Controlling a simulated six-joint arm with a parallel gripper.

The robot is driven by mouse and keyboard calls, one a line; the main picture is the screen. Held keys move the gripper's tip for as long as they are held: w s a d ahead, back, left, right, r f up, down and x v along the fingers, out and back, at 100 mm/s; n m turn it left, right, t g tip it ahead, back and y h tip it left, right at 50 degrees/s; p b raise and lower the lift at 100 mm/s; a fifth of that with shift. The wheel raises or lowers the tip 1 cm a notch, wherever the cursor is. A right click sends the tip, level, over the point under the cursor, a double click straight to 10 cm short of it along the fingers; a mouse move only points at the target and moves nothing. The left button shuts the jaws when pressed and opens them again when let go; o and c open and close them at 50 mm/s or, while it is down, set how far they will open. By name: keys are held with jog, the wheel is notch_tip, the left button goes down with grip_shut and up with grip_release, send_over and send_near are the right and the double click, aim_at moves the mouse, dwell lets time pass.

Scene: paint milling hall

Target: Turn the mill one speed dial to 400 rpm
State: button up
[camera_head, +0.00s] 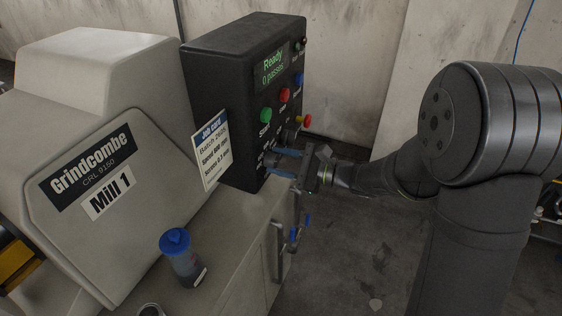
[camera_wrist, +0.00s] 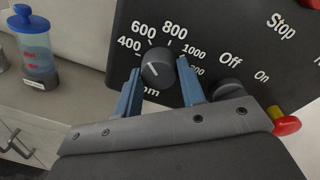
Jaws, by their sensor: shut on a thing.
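The speed dial (camera_wrist: 157,66) is a round dark knob on the black control panel (camera_wrist: 112,62). The numbers 400, 600, 800 and 1000 curve around it; a further number at right is partly covered. A short pale pointer mark shows on the knob, but its exact reading is hard to tell. My gripper (camera_wrist: 160,86) has its blue fingers on either side of the knob, shut on it. In the head view my gripper (camera_head: 284,163) reaches the panel's lower front from the right and hides the dial.
Mill 1 (camera_head: 95,190) stands left of the panel, with a job card (camera_head: 209,150) beside it. A green start button (camera_head: 265,115), red button (camera_head: 285,95) and red-and-yellow knob (camera_head: 306,120) are near my gripper. A blue-lidded container (camera_head: 177,257) stands on the bench below.

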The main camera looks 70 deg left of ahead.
jog(key=n, duration=0.4)
jog(key=shift+t, duration=0.3)
jog(key=shift+n+y, duration=0.3)
jog(key=shift+n, duration=1.3)
jog(key=o, duration=1)
jog(key=shift+r, duration=0.1)
jog(key=v, duration=1.7)
jog(key=shift+d+r, duration=0.2)
jog(key=shift+d, duration=0.05)
jog(key=shift+a, duration=0.1)
